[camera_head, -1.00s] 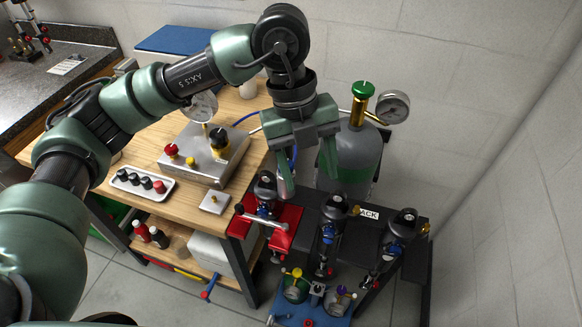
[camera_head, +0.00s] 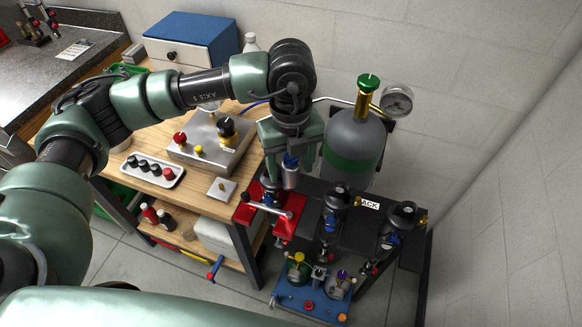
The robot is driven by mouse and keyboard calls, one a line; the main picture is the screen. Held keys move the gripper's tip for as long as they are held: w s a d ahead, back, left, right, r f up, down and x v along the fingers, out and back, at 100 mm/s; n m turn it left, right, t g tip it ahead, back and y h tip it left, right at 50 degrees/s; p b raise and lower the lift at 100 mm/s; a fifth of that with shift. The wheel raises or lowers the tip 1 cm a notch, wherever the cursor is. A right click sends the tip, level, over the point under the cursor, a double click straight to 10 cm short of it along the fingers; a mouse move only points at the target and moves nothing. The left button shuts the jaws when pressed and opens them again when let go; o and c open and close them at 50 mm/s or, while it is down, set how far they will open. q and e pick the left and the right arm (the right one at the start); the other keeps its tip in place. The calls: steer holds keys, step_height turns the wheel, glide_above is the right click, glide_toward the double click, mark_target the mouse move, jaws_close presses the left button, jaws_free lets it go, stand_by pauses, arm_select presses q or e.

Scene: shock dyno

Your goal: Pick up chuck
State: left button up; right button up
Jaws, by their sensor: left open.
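The chuck (camera_head: 290,177) appears to be the small silver cylinder with a blue top, by the right front corner of the wooden bench. It is roughly upright, just above and behind the red vise. My left gripper (camera_head: 288,165) comes down from above, with its green fingers open on either side of the chuck. I cannot tell whether either finger touches it. The red vise (camera_head: 246,212) holds a dark shock with a blue part (camera_head: 268,196), just below the fingers. My right gripper is not in view.
A green-banded gas cylinder (camera_head: 352,150) with a gauge (camera_head: 396,102) stands right of the gripper. Shocks (camera_head: 396,228) stand on the dark rack at right. A blue base (camera_head: 312,304) with small valves is in front. A metal control box (camera_head: 190,150) and tray (camera_head: 150,171) occupy the bench.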

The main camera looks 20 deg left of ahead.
arm_select(q)
jaws_close()
